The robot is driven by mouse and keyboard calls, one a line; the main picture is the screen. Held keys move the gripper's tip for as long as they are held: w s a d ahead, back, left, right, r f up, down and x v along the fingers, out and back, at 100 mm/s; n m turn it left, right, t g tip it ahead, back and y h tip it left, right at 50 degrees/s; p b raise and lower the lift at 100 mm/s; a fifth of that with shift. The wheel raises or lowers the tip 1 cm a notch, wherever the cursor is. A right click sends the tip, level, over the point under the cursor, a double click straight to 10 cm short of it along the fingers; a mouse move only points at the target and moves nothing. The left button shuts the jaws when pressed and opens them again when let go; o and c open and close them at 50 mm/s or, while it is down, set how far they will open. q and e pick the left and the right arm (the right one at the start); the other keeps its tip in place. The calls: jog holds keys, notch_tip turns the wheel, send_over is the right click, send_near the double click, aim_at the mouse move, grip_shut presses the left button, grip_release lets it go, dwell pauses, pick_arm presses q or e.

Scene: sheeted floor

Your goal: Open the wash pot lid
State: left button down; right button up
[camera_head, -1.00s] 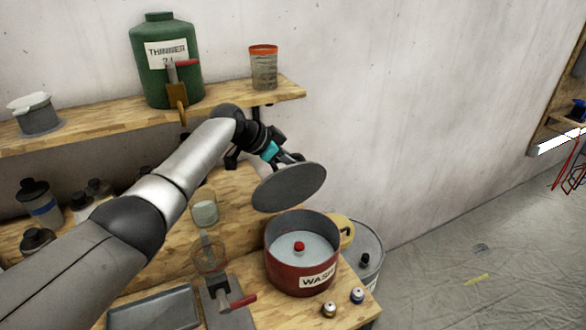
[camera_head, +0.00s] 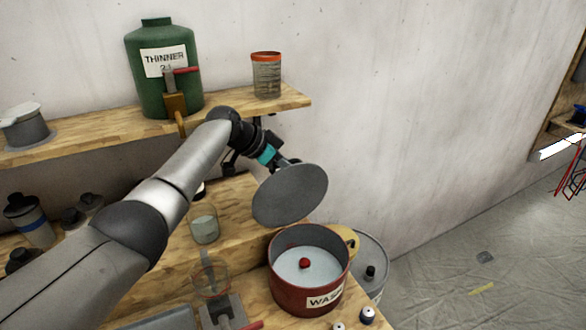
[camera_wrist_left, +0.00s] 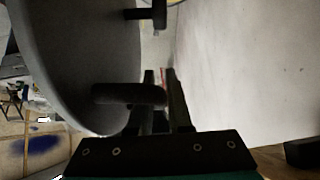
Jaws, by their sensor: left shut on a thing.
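The red wash pot (camera_head: 287,297) stands on the wooden bench with its top uncovered. A pale interior with a red knob (camera_head: 305,263) shows inside it. My left gripper (camera_head: 284,163) is shut on the handle of the round grey pot lid (camera_head: 291,196). It holds the lid in the air above and slightly left of the pot, apart from it and steeply tilted. In the left wrist view, the lid (camera_wrist_left: 75,50) fills the left side and its dark handle (camera_wrist_left: 130,94) reaches the fingers (camera_wrist_left: 160,78). My right gripper is out of view.
A shelf (camera_head: 230,108) holds a green thinner container (camera_head: 158,95) and an orange-rimmed jar (camera_head: 266,78) behind my left arm. A glass (camera_head: 204,230) stands left of the pot. A grey can (camera_head: 371,258) is to its right. Open floor (camera_head: 510,250) lies further right.

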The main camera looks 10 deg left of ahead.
pick_arm(q)
jog(key=c, duration=1.1)
grip_release()
jog(key=shift+f, duration=0.1)
jog(key=shift+c, duration=0.2)
jog(key=shift+s+a+r, duration=0.2)
jog(key=shift+a+r, duration=0.15)
jog(key=shift+r, duration=0.1)
jog(key=v, duration=1.4)
jog(key=shift+b, duration=0.4)
jog(key=shift+s+f, duration=0.1)
